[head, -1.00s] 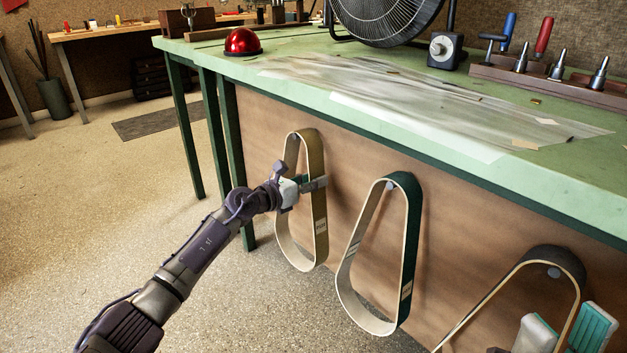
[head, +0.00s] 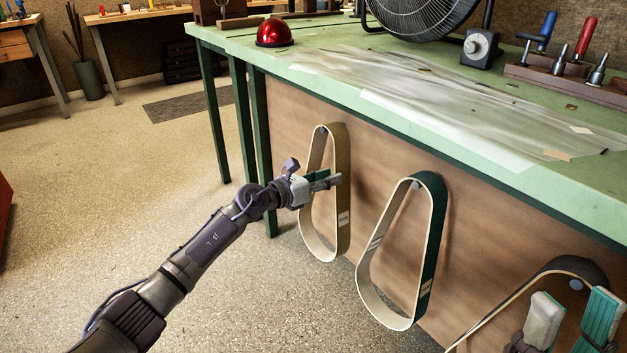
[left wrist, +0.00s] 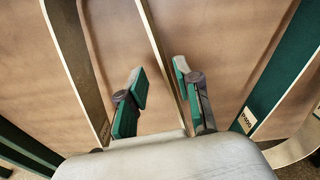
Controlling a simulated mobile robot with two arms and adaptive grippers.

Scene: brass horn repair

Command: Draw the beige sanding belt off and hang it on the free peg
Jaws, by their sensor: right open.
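The beige sanding belt (head: 343,215) hangs as a long loop on the bench's brown front panel, leftmost of three belts in the head view. My left gripper (head: 332,180) is at the upper half of its right strand. In the left wrist view the green-padded fingers of the left gripper (left wrist: 160,92) stand apart, one on each side of a thin strand, with gaps visible. Which strand this is, I cannot tell for sure. My right gripper (head: 573,318) is open and empty at the lower right, in front of the dark belt. No free peg shows clearly.
A green belt (head: 431,235) hangs on a peg (head: 415,187) close to the right of the beige one. A dark belt (head: 575,265) hangs further right. The green bench top (head: 340,85) overhangs the panel. Open floor (head: 120,220) lies to the left.

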